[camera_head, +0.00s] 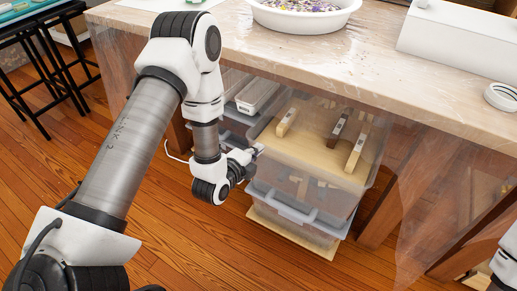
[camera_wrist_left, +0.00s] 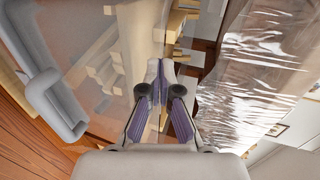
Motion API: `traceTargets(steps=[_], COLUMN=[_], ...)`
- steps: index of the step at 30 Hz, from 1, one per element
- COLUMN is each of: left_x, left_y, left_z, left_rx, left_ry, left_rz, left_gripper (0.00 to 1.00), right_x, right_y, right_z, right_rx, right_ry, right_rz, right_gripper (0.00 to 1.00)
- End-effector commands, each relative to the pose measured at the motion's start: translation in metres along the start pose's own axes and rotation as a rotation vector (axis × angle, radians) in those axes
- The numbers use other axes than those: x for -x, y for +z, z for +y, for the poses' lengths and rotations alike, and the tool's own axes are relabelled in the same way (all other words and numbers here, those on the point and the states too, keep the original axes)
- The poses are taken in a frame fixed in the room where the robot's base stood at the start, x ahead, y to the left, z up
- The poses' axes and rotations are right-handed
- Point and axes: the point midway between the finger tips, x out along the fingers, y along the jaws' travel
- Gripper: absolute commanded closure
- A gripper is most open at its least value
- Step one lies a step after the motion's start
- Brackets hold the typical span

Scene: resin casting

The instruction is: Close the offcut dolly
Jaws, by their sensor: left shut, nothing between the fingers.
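The offcut dolly is a clear plastic bin (camera_head: 325,207) with a grey handle on a pale wooden base (camera_head: 290,235), under the table. Wooden offcuts (camera_head: 355,147) show in its upper part, and more show dimly through the front wall. My left gripper (camera_head: 257,150) is shut and empty at the bin's upper left front edge; I cannot tell whether it touches. In the left wrist view its fingers (camera_wrist_left: 158,82) are together, with the bin's grey handle (camera_wrist_left: 50,100) to the left and wooden pieces beyond. My right gripper is out of view; only a white arm part shows at the lower right.
The table (camera_head: 290,62) overhangs the bin, with clear plastic sheeting (camera_head: 430,190) hanging at its right. Grey trays (camera_head: 258,95) sit under the table left of the bin. A white bowl (camera_head: 305,18) stands on top. The wooden floor in front is clear.

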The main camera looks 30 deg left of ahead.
Motion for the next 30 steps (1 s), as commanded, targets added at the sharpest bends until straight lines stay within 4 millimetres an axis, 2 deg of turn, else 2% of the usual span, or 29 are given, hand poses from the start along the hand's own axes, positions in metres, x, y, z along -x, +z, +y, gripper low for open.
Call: traceTargets(steps=[8,14,20,30], left_x=[-0.003,-0.021,-0.058,-0.133], left_y=[0.0,-0.001,-0.001,0.0], left_z=[-0.002,-0.009,-0.021,-0.042], left_rx=[0.0,-0.003,-0.002,-0.001], left_ry=[-0.001,-0.004,-0.005,-0.004], left_rz=[0.0,0.002,0.001,0.0], left_gripper=[1.0,1.0,1.0,1.0], right_x=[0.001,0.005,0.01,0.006], right_y=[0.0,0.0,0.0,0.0], right_z=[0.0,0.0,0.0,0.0], right_rx=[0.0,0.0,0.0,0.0], right_ry=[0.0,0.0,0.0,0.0], right_rz=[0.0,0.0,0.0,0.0], right_gripper=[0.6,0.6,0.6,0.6])
